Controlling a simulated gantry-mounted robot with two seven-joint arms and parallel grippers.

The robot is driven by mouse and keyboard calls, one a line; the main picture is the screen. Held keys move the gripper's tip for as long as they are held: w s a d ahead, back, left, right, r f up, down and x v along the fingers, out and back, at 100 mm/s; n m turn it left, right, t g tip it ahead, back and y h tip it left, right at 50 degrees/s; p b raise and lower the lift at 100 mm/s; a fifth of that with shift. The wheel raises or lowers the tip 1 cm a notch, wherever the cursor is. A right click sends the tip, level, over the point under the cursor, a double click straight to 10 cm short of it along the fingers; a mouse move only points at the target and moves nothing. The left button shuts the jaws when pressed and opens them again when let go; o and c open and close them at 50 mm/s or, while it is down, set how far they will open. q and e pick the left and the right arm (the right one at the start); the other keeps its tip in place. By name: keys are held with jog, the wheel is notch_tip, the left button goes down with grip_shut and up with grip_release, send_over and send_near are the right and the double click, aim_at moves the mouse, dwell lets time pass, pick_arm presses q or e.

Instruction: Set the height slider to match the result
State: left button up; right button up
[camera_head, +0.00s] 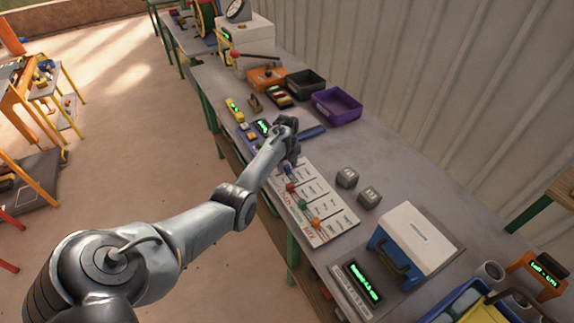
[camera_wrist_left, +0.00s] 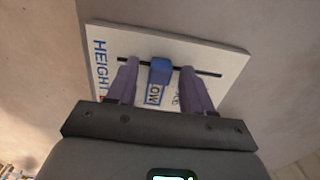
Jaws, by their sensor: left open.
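In the left wrist view, the blue slider knob (camera_wrist_left: 159,71) sits on a dark slot in a white board (camera_wrist_left: 215,57) marked "HEIGHT". A "LOW" label in a blue frame lies just below the knob. My left gripper (camera_wrist_left: 158,84) is open, with one finger on each side of the knob; whether either finger touches it I cannot tell. In the head view, my left gripper (camera_head: 288,162) is over the far end of the white slider board (camera_head: 335,226), largely hidden by my wrist. A green-lit screen (camera_head: 363,281) stands near the board; its text is too small to read.
Red (camera_head: 291,187), green (camera_head: 302,204) and orange (camera_head: 316,222) knobs sit along the board. Two grey blocks (camera_head: 347,177) and a white-topped blue press (camera_head: 412,242) stand right of it. Black and purple bins (camera_head: 337,106) are farther back.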

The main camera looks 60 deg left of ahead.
aim_at(287, 166)
pick_arm(q)
jog(key=shift+r, duration=0.1)
notch_tip(287, 166, up, 11)
jog(key=p, duration=0.1)
jog(key=shift+f, duration=0.2)
dwell(0.6)
